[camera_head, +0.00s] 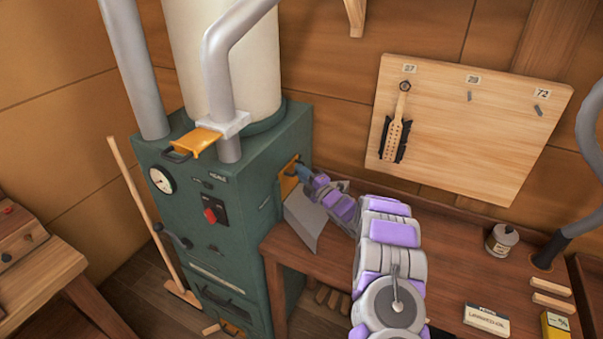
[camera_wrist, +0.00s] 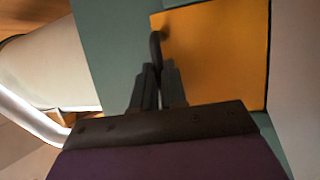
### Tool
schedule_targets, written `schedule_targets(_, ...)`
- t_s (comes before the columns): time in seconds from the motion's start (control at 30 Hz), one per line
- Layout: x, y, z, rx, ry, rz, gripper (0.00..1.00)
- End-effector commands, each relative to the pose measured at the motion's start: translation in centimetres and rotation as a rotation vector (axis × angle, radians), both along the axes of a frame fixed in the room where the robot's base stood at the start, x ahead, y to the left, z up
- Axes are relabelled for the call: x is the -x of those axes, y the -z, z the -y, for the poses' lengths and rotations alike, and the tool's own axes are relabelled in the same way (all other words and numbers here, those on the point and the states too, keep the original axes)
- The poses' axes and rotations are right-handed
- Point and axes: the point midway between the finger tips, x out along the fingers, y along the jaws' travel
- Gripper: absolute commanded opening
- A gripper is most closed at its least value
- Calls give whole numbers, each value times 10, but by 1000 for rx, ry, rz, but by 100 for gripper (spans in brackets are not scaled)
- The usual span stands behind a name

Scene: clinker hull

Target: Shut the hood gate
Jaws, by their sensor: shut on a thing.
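An orange panel (camera_head: 288,183) is on the right side of the green cabinet, above a grey sloped metal piece. The same panel fills the upper right of the wrist view (camera_wrist: 220,55), with a dark hooked handle (camera_wrist: 156,42) at its left edge. My gripper (camera_head: 301,170) is at this panel, and in the wrist view its fingers (camera_wrist: 158,75) are shut on the handle. A second orange plate (camera_head: 197,143), a slide gate with a dark handle, sticks out of a collar on the grey pipe. No label tells which is the hood gate.
The green cabinet (camera_head: 215,265) carries a gauge, a red switch and a white drum (camera_head: 228,60). A brown bench (camera_head: 460,262) with a tin and small boxes lies right. A pegboard (camera_head: 470,125) hangs behind. A broom (camera_head: 145,205) leans left.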

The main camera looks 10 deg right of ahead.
Motion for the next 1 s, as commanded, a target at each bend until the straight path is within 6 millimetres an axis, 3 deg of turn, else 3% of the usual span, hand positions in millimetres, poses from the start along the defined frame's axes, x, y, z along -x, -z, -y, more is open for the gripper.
schedule_targets(0.53, -1, 1, 3, -2, 6, 1, 0)
schedule_targets(0.83, -1, 39, 4, -1, 5, -6, 0)
schedule_targets(1.0, -1, 43, 3, -2, 6, -2, 0)
